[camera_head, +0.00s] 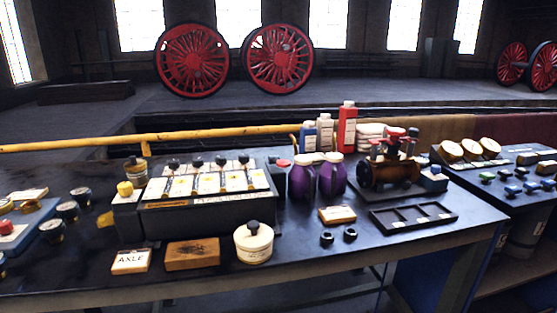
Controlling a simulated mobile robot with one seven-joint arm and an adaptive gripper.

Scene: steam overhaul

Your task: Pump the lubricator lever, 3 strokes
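A long black box (205,216) stands on the left half of the bench. It has a sloped row of pale labelled windows (207,181) with dark knobs above them. A yellow knob (125,188) sits on a pale block at the box's left end. A brass and red fitting (391,172) with red handles stands at the right of the bench. I cannot tell for certain which of these is the lubricator, and no lever is clearly marked. My gripper is not in view.
Purple jugs (302,181), a lidded cream pot (254,243), an AXLE block (131,262) and a wooden block (192,254) crowd the bench. A dark divided tray (413,217) lies at right. Bottles (347,128) stand behind. A yellow rail (220,135) runs behind the bench.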

